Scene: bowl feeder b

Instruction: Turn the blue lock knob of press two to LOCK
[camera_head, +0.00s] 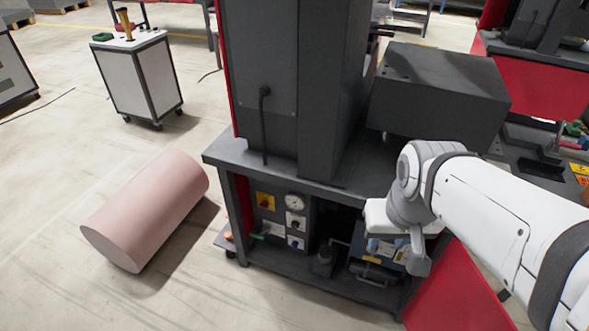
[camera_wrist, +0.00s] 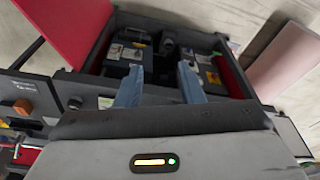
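Press two appears to be the dark grey machine (camera_head: 266,60) on a bench with open lower shelves. Its front carries a control panel with a red and yellow switch (camera_head: 265,201), a round gauge (camera_head: 294,201) and two small white-plated knobs, an upper one (camera_head: 295,222) and a lower one (camera_head: 296,242).
A pink cylinder (camera_head: 147,210) lies on the floor left of the bench. A white trolley (camera_head: 138,78) stands behind it. A dark box (camera_head: 437,90) juts out above my arm. A red panel (camera_head: 458,292) stands at the bench's right. Floor in front is clear.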

